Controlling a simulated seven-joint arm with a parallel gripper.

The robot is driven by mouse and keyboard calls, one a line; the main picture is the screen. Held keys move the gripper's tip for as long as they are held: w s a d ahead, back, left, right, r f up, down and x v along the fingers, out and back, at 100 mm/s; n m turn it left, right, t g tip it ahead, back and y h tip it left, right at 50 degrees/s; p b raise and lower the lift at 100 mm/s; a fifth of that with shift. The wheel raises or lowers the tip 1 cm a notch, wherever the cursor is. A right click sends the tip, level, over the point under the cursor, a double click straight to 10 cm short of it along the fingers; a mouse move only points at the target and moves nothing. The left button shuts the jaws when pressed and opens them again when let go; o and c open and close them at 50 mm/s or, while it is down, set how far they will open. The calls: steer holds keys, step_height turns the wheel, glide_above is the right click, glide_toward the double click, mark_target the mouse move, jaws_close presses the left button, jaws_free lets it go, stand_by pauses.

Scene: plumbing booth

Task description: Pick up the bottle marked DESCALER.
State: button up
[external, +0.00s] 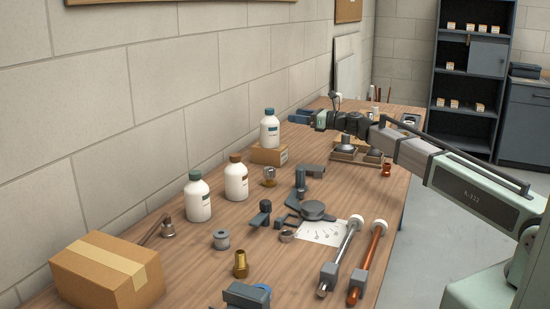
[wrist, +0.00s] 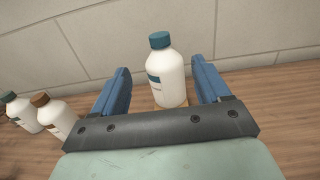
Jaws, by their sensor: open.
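Three white bottles with coloured caps stand at the wall side of the workbench; their label text is too small to read, so I cannot tell which says DESCALER. The blue-capped bottle (external: 270,131) stands upright on a small cardboard-coloured block (external: 268,155). The brown-capped bottle (external: 236,181) and green-capped bottle (external: 198,200) stand on the bench nearer the camera. My gripper (external: 291,117) is open and empty, just right of the blue-capped bottle. In the wrist view this bottle (wrist: 168,78) shows upright between the two blue fingers, seemingly just beyond them.
The wall runs close behind the bottles. A cardboard box (external: 108,272), brass fitting (external: 240,264), grey valve parts (external: 312,210), chrome pipe (external: 341,255) and copper pipe (external: 368,262) lie on the nearer bench. A wooden tray (external: 346,157) sits below my arm.

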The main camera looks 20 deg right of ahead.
steer(key=o, duration=0.4)
steer(key=s+a+r+n+g+y, duration=0.1)
steer(key=s+a+r+n+g, duration=0.45)
steer(key=a, duration=0.95)
steer(key=s+a+r+n+g+y, duration=0.1)
steer(key=s+a+r+n, duration=0.25)
steer(key=s+a, duration=0.9)
steer(key=s+a+r+n+g+y, duration=0.1)
steer(key=s+a+r+n+g, duration=0.4)
steer(key=a, duration=1.4)
steer(key=m+g+h, duration=0.1)
steer(key=m+h, duration=0.4)
steer(key=h, duration=0.6)
glide_toward(193, 183)
steer(key=shift+w+d+x, duration=0.1)
steer(key=shift+w+x, duration=0.15)
steer(key=shift+x, duration=1.55)
steer(key=shift+w+d+x, duration=0.1)
steer(key=shift+w+x, duration=0.1)
steer(key=shift+x, duration=1.55)
steer(key=shift+w+d+x, duration=0.1)
steer(key=shift+w+x, duration=0.15)
steer(key=shift+x, duration=1.55)
